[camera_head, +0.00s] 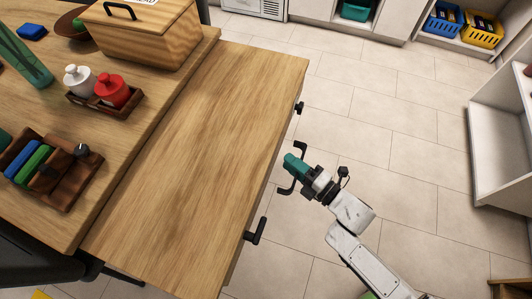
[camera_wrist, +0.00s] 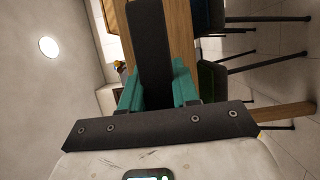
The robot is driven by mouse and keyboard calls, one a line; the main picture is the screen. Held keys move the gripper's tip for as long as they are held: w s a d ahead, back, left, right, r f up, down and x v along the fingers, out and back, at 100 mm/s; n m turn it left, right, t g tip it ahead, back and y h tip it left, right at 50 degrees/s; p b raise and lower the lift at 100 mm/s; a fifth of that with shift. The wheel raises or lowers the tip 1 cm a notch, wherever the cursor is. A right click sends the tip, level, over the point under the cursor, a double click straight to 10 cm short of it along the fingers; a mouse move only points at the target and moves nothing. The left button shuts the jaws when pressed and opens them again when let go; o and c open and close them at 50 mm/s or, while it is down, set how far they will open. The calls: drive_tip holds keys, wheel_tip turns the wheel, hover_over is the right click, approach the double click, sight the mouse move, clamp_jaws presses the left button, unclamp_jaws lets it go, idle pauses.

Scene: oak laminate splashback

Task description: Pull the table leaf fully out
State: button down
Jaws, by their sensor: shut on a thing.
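The table leaf (camera_head: 195,165) is a wide oak-coloured board beside the main table top (camera_head: 58,215) in the head view, with a dark seam between them. A broad stretch of it shows. Black pulls stand off its right edge, one near the far corner (camera_head: 299,108) and one nearer (camera_head: 255,232). My gripper (camera_head: 293,163), with teal fingers, is at the middle of that edge, shut on a black handle (camera_head: 284,190). In the wrist view the handle is a dark bar (camera_wrist: 150,45) between the teal fingers (camera_wrist: 157,90).
The table top carries a wooden box (camera_head: 140,35), a red bottle (camera_head: 112,90) and white bottle in a tray, and an organiser (camera_head: 50,172). The leaf is bare. Clear tiled floor (camera_head: 400,130) lies right of it. A white shelf unit (camera_head: 500,130) stands far right.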

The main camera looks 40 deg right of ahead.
drive_tip(key=shift+s+d+f, duration=0.1)
drive_tip(key=shift+s+d, duration=0.55)
drive_tip(key=shift+s, duration=0.3)
drive_tip(key=shift+s+d, duration=0.6)
drive_tip(key=shift+s, duration=0.3)
drive_tip(key=c, duration=0.9)
unclamp_jaws()
drive_tip(key=shift+s, duration=0.1)
drive_tip(key=b+v, duration=0.1)
drive_tip(key=v, duration=0.9)
drive_tip(key=shift+s+d, duration=0.1)
drive_tip(key=shift+s, duration=0.25)
